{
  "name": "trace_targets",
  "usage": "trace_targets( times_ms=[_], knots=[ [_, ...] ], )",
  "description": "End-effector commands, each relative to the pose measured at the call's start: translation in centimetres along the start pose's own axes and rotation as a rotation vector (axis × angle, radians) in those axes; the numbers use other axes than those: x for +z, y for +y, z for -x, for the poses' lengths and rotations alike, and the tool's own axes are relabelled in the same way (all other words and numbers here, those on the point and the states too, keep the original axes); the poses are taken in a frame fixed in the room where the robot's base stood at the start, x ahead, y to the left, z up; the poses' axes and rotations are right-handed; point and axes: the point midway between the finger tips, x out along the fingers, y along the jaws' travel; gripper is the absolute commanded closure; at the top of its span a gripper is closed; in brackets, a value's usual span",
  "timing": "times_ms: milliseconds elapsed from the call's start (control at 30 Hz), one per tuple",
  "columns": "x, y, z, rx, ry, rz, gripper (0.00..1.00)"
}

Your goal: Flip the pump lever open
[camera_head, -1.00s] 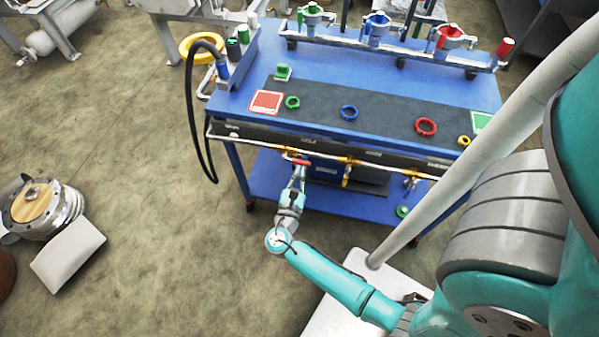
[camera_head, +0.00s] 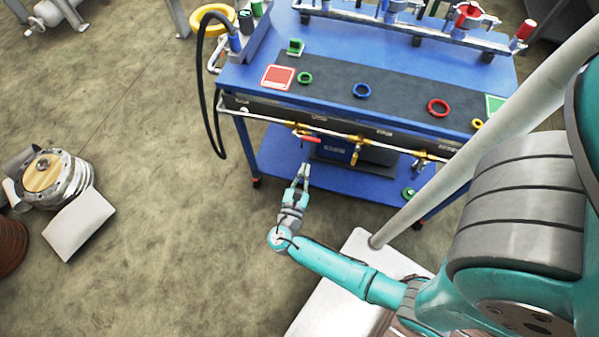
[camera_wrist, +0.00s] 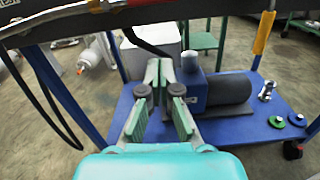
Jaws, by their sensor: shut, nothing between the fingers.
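A red lever (camera_head: 308,138) sits at the left of the brass-fitted pipe under the front edge of the blue trolley. It lies roughly along the pipe. A yellow lever (camera_head: 355,153) hangs down at the middle, and also shows in the wrist view (camera_wrist: 264,32). A third, bluish lever (camera_head: 419,164) is to the right. Which one is the pump lever, I cannot tell. My gripper (camera_head: 302,171) is shut and empty, below and apart from the red lever. In the wrist view, my fingertips (camera_wrist: 158,68) point toward the trolley's lower shelf. The red lever is not clear there.
A blue pump with a dark motor (camera_wrist: 230,92) stands on the blue lower shelf (camera_wrist: 235,130). A black hose (camera_head: 203,95) loops down at the trolley's left. Coloured rings, such as the red one (camera_head: 438,107), lie on top.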

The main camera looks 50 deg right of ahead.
Motion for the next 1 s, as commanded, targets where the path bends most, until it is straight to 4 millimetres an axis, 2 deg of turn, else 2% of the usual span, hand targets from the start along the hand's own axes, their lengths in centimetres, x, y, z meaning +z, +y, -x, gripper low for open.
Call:
trace_targets(
  times_ms=[200,433,1000],
  knots=[
    [0.0,0.0,2.7,0.005,0.001,0.001,1.00],
    [0.0,0.0,4.6,0.002,0.001,0.000,1.00],
    [0.0,-0.1,5.3,0.000,0.001,0.001,1.00]
  ],
)
